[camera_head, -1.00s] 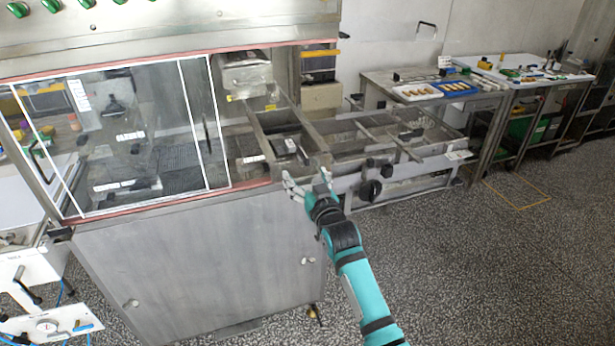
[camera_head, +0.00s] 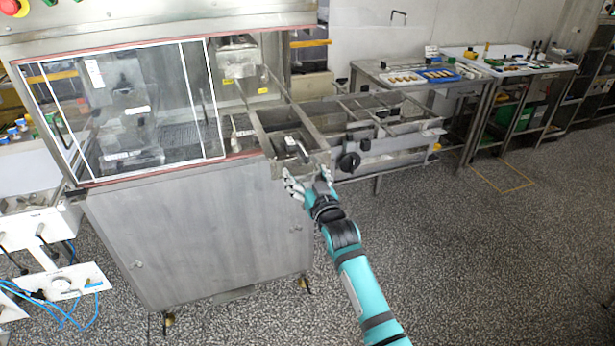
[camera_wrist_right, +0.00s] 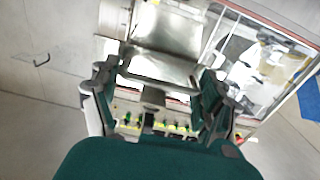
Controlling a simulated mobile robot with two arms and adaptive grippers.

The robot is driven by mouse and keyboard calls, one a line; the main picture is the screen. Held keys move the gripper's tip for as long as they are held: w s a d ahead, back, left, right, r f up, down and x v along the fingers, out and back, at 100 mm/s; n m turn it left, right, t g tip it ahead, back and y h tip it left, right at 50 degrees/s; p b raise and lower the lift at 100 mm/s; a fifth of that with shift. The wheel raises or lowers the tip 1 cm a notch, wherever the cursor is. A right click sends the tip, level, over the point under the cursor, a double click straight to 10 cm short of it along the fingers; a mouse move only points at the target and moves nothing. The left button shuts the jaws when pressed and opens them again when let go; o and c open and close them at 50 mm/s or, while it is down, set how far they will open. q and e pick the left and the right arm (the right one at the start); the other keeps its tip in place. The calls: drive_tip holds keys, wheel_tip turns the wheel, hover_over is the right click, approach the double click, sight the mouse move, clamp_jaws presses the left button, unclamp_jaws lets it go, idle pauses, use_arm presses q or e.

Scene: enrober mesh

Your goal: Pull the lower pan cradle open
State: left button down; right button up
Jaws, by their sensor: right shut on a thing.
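The lower pan cradle (camera_head: 314,163) is a grey metal tray at the right end of the glass-fronted machine, with a dark piece lying inside it. It stands out past the edge of the cabinet. My right gripper (camera_head: 308,178) is at its front edge, shut on it. In the right wrist view the two fingers (camera_wrist_right: 158,98) stand on either side of a metal part; the exact contact is hard to make out. My left gripper is not in view.
The machine cabinet (camera_head: 200,230) stands left of my right arm. A metal tank frame with a black knob (camera_head: 348,162) sits close on the right. Tables with trays (camera_head: 437,74) stand at the back right. The speckled floor (camera_head: 470,270) at right is clear.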

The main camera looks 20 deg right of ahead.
drive_tip(key=shift+s+a+f, duration=0.1)
drive_tip(key=shift+a+f, duration=0.15)
drive_tip(key=shift+f, duration=0.15)
drive_tip(key=o, duration=1.4)
drive_tip(key=shift+o, duration=0.7)
drive_tip(key=shift+s+a+r, duration=0.15)
drive_tip(key=shift+r, duration=0.1)
drive_tip(key=s, duration=1.2)
drive_tip(key=shift+d, duration=0.2)
drive_tip(key=shift+r, duration=0.15)
